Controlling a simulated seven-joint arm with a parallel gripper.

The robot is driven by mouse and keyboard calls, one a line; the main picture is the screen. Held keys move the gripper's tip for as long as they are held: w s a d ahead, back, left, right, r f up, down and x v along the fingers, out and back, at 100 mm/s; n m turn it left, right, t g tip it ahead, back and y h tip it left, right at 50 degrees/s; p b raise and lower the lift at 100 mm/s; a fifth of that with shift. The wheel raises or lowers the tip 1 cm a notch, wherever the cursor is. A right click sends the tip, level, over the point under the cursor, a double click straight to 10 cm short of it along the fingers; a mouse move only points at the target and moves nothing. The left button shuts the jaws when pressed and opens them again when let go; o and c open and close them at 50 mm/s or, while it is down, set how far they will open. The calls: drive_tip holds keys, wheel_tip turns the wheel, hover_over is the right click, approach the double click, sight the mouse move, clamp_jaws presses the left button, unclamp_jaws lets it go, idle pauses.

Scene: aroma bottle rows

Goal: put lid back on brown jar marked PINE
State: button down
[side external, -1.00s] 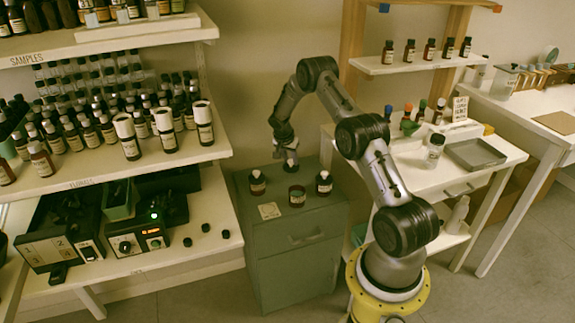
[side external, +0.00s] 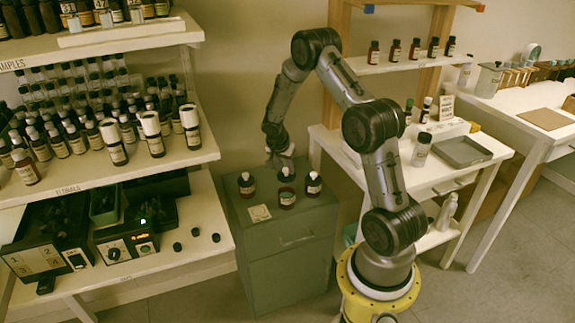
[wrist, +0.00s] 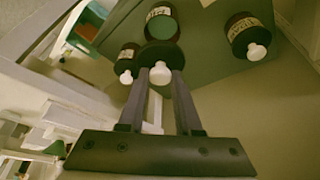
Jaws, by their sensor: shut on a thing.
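My gripper (side external: 284,164) is shut on a dark round lid (wrist: 162,54) with a white knob (wrist: 161,73). The knob sits between the fingertips, which also show in the wrist view (wrist: 159,80). An open brown jar (side external: 287,198) with a pale label stands in the middle of the green cabinet's top. Its greenish inside (wrist: 161,24) shows in the wrist view. The held lid is just above and behind this jar, apart from it in the side view. The lid hides part of the jar in the wrist view. I cannot read the label.
Two stoppered brown bottles stand on either side of the open jar, one left (side external: 246,185) and one right (side external: 314,185). A pale card (side external: 259,213) lies on the cabinet top (side external: 240,207). A shelf unit (side external: 205,155) crowded with bottles stands left, a white table (side external: 480,170) right.

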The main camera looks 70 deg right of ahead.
sight(284, 178)
drive_tip(key=shift+f, duration=3.1)
drive_tip(key=shift+f, duration=0.15)
drive_tip(key=shift+c, duration=0.2)
unclamp_jaws()
idle(0.3)
drive_tip(key=shift+r, duration=3.5)
